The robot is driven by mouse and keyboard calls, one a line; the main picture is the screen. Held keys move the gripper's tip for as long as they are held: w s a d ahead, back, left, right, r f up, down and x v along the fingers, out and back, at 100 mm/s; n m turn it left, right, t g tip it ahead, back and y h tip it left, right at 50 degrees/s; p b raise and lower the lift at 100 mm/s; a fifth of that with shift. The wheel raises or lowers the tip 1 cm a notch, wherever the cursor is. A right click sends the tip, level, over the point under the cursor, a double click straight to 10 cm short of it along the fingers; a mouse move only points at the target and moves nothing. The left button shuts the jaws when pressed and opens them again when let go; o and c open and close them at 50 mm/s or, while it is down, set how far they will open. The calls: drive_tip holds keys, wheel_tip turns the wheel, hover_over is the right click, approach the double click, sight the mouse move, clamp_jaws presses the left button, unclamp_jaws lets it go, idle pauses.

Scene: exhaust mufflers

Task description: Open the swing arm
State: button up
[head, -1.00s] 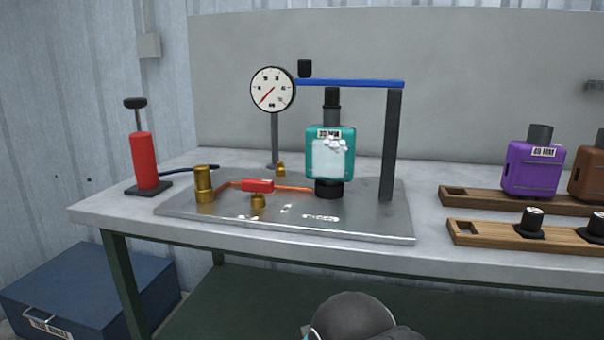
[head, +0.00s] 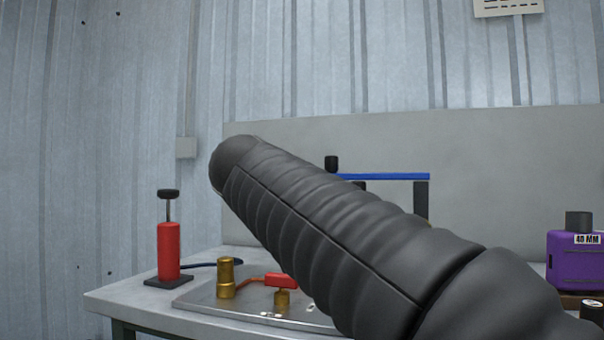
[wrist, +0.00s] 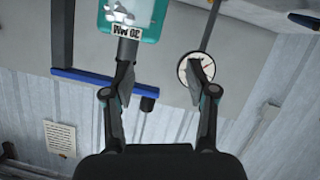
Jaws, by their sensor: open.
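The swing arm is a blue bar (head: 390,177) on a dark post (head: 421,200), with a black knob (head: 331,163) at its left end. In the wrist view, which is upside down, the blue bar (wrist: 80,78) runs behind my left finger. The knob (wrist: 148,104) shows between the fingers; I cannot tell its depth. My gripper (wrist: 161,78) is open and empty. The teal muffler (wrist: 150,15), labelled 30 MM, has its neck behind the left fingertip. The gauge (wrist: 187,70) is partly behind the right fingertip. My arm hides the muffler and gauge in the head view.
A red pump (head: 168,252) stands at the bench's left. Brass fittings (head: 226,280) and a red-handled valve (head: 281,281) sit on the metal plate (head: 200,299). A purple muffler (head: 572,262) stands at the right. A grey panel (head: 520,150) is behind the bench.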

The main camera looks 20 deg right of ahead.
sight(331, 157)
wheel_tip(331, 157, up, 12)
drive_tip(key=w+a+f+m+t+h+b, duration=0.1)
drive_tip(key=w+a+m+h+b, duration=0.15)
drive_tip(key=m+h, duration=0.25)
drive_tip(key=p+x, duration=0.3)
drive_tip(key=x, duration=1.1)
drive_tip(key=shift+d, duration=0.25)
clamp_jaws()
